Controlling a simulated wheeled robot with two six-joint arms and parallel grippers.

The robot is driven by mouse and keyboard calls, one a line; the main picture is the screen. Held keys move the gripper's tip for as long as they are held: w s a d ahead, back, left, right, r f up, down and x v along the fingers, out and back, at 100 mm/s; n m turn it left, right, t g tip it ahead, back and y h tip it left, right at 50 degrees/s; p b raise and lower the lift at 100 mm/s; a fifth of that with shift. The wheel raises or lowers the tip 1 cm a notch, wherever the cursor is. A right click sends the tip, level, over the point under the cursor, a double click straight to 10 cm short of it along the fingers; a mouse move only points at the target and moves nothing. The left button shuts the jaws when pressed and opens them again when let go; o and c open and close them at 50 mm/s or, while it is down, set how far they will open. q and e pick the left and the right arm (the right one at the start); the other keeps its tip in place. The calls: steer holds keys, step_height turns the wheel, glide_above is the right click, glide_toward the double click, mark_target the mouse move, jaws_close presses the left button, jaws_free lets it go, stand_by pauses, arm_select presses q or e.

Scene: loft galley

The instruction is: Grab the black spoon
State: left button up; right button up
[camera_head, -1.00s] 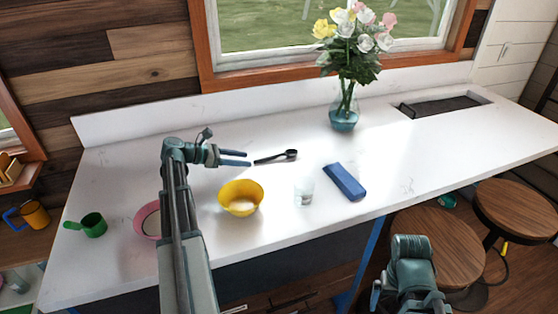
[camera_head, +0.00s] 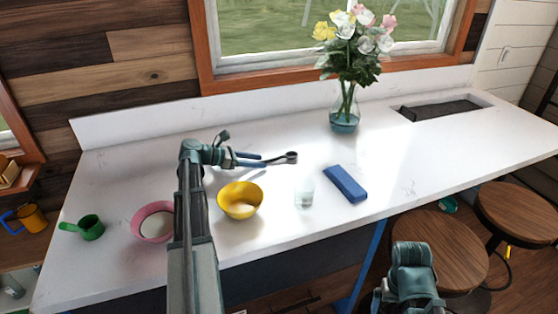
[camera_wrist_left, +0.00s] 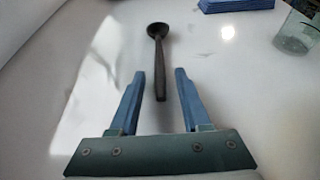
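The black spoon (camera_head: 286,158) lies on the white counter, behind and right of the yellow bowl, its round head to the right. My left gripper (camera_head: 263,160) reaches it from the left with its fingers apart. In the left wrist view the spoon (camera_wrist_left: 159,62) points its handle end toward me, and this end shows between the open fingers (camera_wrist_left: 160,74). I cannot tell whether the fingers are level with the handle or above it. Only part of my right arm shows at the bottom right of the head view; its fingers do not show.
The yellow bowl (camera_head: 240,201), pink bowl (camera_head: 152,236) and green cup (camera_head: 91,228) stand along the front left. A clear glass (camera_head: 304,194) and blue case (camera_head: 345,183) lie right of the yellow bowl. A flower vase (camera_head: 344,118) stands behind. The back left counter is clear.

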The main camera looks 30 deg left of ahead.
arm_select(q)
jaws_close()
steer(key=shift+r, duration=0.1)
